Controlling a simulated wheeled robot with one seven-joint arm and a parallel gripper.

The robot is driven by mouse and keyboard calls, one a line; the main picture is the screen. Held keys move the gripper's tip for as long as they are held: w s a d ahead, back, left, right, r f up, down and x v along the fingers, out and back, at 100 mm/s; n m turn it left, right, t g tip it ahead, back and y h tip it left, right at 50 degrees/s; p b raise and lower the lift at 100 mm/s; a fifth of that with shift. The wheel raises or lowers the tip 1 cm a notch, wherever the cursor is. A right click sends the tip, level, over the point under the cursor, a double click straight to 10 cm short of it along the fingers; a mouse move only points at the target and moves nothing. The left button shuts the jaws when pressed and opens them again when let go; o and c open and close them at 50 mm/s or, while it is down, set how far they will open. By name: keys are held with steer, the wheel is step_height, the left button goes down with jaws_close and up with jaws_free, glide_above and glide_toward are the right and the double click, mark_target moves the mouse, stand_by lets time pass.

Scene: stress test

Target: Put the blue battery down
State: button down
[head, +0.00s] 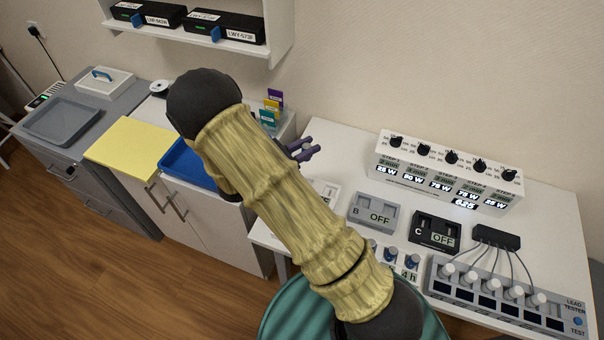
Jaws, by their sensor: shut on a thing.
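My gripper (303,149) shows only in part, as dark purple fingers poking out to the right behind my own sleeved arm, over the left end of the white bench (330,140). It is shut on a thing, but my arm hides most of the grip. I cannot make out the blue battery itself between the fingers. Small blue-topped cylinders (390,256) stand at the front of the bench beside a "4 h" label; I cannot tell what they are.
A grey unit marked B (373,212) and a black unit marked C (435,231) stand on the bench. Behind them is a step display box (447,172); a lead tester (505,300) is at right. A blue tray (185,163) and yellow sheet (130,142) lie left.

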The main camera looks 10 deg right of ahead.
steer(key=shift+r, duration=0.1)
steer(key=shift+f, duration=2.95)
steer(key=shift+f+p, duration=0.1)
steer(key=shift+p, duration=0.2)
step_height(320, 180, down, 4)
steer(key=shift+r, duration=0.15)
steer(key=shift+f, duration=0.2)
steer(key=shift+f, duration=0.35)
steer(key=shift+f, duration=0.25)
